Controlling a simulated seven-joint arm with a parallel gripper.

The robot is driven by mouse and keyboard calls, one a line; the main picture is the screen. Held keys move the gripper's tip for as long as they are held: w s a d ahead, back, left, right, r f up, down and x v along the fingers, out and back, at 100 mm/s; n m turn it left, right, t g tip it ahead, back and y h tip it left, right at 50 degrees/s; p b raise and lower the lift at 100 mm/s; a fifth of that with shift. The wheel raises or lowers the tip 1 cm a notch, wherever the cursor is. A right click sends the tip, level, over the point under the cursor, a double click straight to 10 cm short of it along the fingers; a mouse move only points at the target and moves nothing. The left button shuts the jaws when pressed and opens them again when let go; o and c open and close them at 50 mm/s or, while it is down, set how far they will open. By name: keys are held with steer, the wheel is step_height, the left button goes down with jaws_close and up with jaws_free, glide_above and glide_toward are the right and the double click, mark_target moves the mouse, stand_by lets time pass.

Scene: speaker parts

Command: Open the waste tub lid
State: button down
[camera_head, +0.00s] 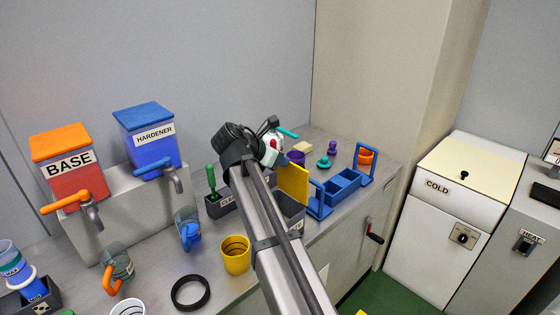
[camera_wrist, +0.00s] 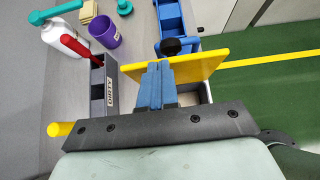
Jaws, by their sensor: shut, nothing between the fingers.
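The yellow lid (camera_head: 294,184) stands steeply raised over the grey waste tub (camera_head: 292,212), which is partly hidden by my arm. In the wrist view the yellow lid (camera_wrist: 208,66) runs just beyond my fingertips, and a pale strip of the tub's inside shows beside it. My gripper (camera_wrist: 160,84) has its blue fingers shut with nothing between them. The fingertips overlap the lid's near face in the picture; I cannot tell whether they touch it.
A grey holder labelled DIRTY (camera_wrist: 97,88), a purple cup (camera_wrist: 104,31) and a white bottle (camera_wrist: 62,38) stand close by. A blue rack (camera_head: 343,186) is right of the lid. A yellow cup (camera_head: 236,255) and a black ring (camera_head: 190,292) are in front. Green floor lies beyond the counter edge.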

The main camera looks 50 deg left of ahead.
steer(key=shift+s, duration=0.1)
steer(key=s+f+v, duration=0.1)
steer(key=v, duration=1.2)
steer(key=shift+f, duration=0.15)
steer(key=shift+f, duration=0.1)
